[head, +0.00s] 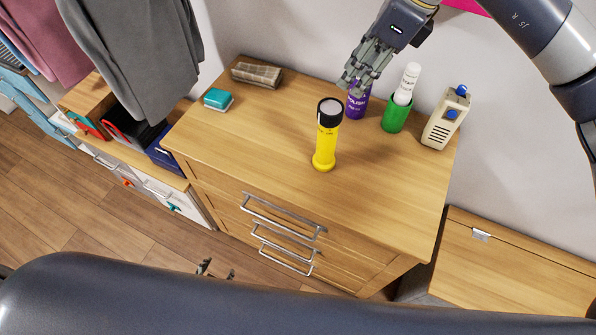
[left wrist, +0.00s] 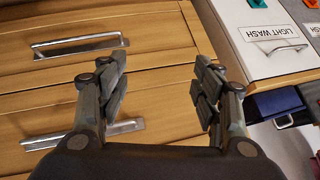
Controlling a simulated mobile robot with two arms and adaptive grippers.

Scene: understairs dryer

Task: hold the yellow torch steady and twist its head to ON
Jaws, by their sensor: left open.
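The yellow torch (head: 325,147) stands upright on top of the wooden chest of drawers (head: 250,140). Its black head (head: 329,113) is uppermost, and nothing touches it. My right gripper (head: 359,84) is above the back of the chest, beyond the torch and in front of a purple can; its finger opening is not clear. My left gripper (head: 217,270) is low in front of the drawers, with only its fingertips showing past my body. In the left wrist view my left gripper (left wrist: 160,95) is open and empty, facing the drawer fronts. The torch is not in that view.
Behind the torch are the purple can (head: 356,106), a green cup (head: 396,115) with a white bottle, and a cream device (head: 446,118). A teal box (head: 218,99) and a brown bundle (head: 257,75) lie left. Metal drawer handles (head: 284,215) stick out in front.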

